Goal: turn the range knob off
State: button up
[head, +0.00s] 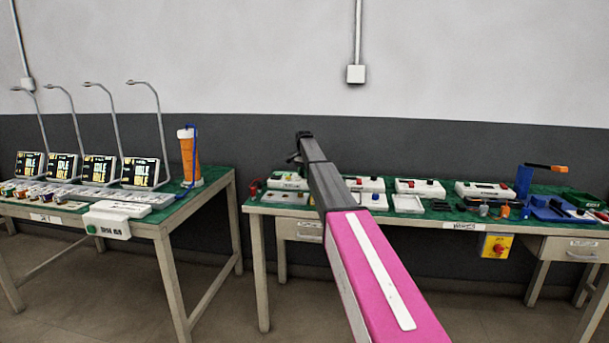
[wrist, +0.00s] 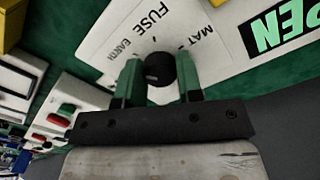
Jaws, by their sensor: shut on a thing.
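The black round knob (wrist: 160,69) sits on a white panel (wrist: 108,40) with printed words such as "FUSE", "EARTH" and "MAT" in the wrist view. My gripper (wrist: 161,80) is shut on this knob, with one green finger on each side of it. The lower part of the knob lies between the fingers. I cannot read which mark the knob points to. In the head view my gripper (head: 298,150) is far off and dark, over the left end of the right-hand table, and the knob cannot be made out there.
The left table (head: 150,227) holds several "IDLE" screens and an orange cylinder (head: 190,160).

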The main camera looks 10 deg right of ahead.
jog(key=n, duration=1.1)
dwell(0.3)
jog(key=shift+n, duration=0.4)
jog(key=o, duration=0.9)
jog(key=shift+r, duration=0.1)
notch_tip(320, 180, up, 11)
jog(key=shift+s+a+f, duration=0.1)
jog(key=shift+f, duration=0.05)
